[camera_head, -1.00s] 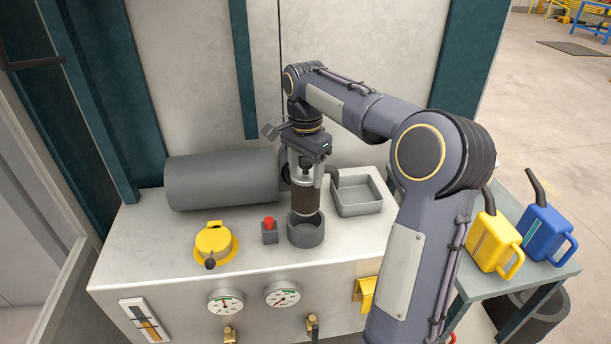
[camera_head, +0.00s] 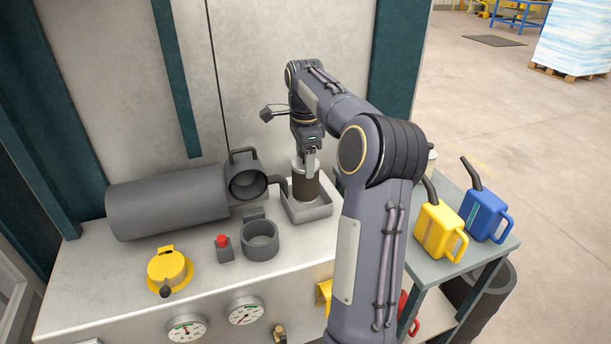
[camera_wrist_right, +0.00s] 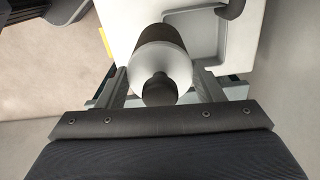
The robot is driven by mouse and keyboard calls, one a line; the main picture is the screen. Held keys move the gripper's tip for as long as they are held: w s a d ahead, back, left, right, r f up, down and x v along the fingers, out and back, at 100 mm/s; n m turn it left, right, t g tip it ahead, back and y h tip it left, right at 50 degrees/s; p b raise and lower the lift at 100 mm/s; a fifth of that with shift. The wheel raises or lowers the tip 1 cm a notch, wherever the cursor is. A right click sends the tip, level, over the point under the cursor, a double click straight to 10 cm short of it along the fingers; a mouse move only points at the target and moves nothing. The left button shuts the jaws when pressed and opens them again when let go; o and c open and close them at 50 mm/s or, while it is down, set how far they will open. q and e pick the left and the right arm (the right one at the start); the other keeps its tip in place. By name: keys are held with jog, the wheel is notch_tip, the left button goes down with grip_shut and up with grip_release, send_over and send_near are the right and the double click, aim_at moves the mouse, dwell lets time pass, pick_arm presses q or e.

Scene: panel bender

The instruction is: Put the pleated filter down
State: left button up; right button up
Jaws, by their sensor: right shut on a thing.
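The pleated filter (camera_head: 306,187) is an upright cylinder with a dark brown body and pale end caps. My right gripper (camera_head: 306,162) is shut on its top end from above. In the head view the filter overlaps the shallow grey tray (camera_head: 322,211); whether its base touches the tray floor is unclear. In the right wrist view the filter's pale cap (camera_wrist_right: 165,65) and dark knob lie between the fingers (camera_wrist_right: 160,88), with the tray (camera_wrist_right: 205,45) beyond. My left gripper is not in view.
An open grey cup (camera_head: 260,240), a red button (camera_head: 222,241) and a yellow cap (camera_head: 168,269) stand left of the tray. A grey horizontal cylinder (camera_head: 165,204) with an open end lies behind them. Yellow (camera_head: 437,230) and blue (camera_head: 484,214) cans stand on a side table at right.

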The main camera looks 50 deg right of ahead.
jog(key=w+d+f+p, duration=0.2)
jog(key=w+d+f, duration=0.2)
jog(key=f, duration=0.6)
jog(key=shift+w+d+p, duration=0.35)
jog(key=shift+w+d, duration=0.05)
jog(key=shift+d, duration=0.6)
jog(key=shift+f, duration=0.2)
jog(key=o, duration=1.4)
